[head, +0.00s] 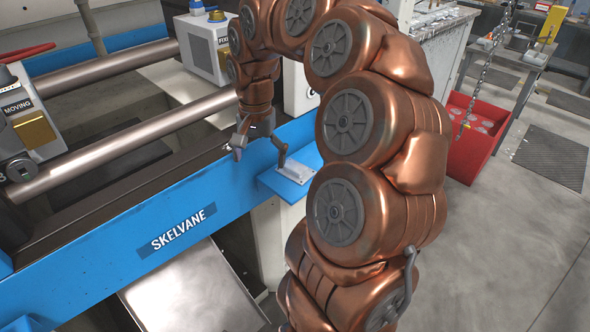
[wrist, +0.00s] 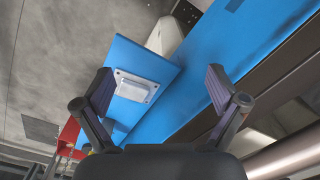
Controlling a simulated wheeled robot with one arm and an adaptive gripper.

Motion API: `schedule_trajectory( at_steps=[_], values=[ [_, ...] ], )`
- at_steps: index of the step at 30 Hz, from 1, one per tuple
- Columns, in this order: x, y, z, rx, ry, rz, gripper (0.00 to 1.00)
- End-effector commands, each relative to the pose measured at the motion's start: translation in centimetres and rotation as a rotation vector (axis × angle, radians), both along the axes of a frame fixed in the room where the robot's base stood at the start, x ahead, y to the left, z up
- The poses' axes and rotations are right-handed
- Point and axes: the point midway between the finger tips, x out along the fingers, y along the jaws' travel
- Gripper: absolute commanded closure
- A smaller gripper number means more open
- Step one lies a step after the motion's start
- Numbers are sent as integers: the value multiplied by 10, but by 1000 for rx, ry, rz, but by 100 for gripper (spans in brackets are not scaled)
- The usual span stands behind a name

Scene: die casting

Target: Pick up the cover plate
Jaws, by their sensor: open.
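The cover plate (head: 294,171) is a small, light grey metal plate with a raised middle. It lies on a blue shelf (head: 278,184) that juts from the side of the blue machine beam. In the wrist view the cover plate (wrist: 136,87) shows between the fingers, nearer the left one, with the blue shelf (wrist: 150,62) around it. My gripper (head: 259,155) is open and empty, above and to the left of the plate in the head view. The open fingers of my gripper (wrist: 160,84) stand wide apart in the wrist view. I see no contact with the plate.
The blue beam (head: 185,217) marked SKELVANE runs beside the shelf. Steel tie bars (head: 105,157) lie to its left. A red bin (head: 473,138) stands on the floor at right, near a hanging chain (head: 485,75). The floor at lower right is clear.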

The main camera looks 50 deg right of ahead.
Motion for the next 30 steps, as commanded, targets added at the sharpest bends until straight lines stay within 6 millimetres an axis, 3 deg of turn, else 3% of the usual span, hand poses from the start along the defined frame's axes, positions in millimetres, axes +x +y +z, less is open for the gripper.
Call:
schedule_trajectory(
  at_steps=[1, 6, 11, 15, 30],
  values=[
    [7, -24, -3, -2, -4, -88, 4],
    [13, -87, -15, -14, -2, -326, 4],
    [10, -121, -22, -23, 3, -455, 4],
    [8, -130, -27, -27, 6, -492, 4],
    [9, -130, -69, -24, 12, -488, 4]
  ],
)
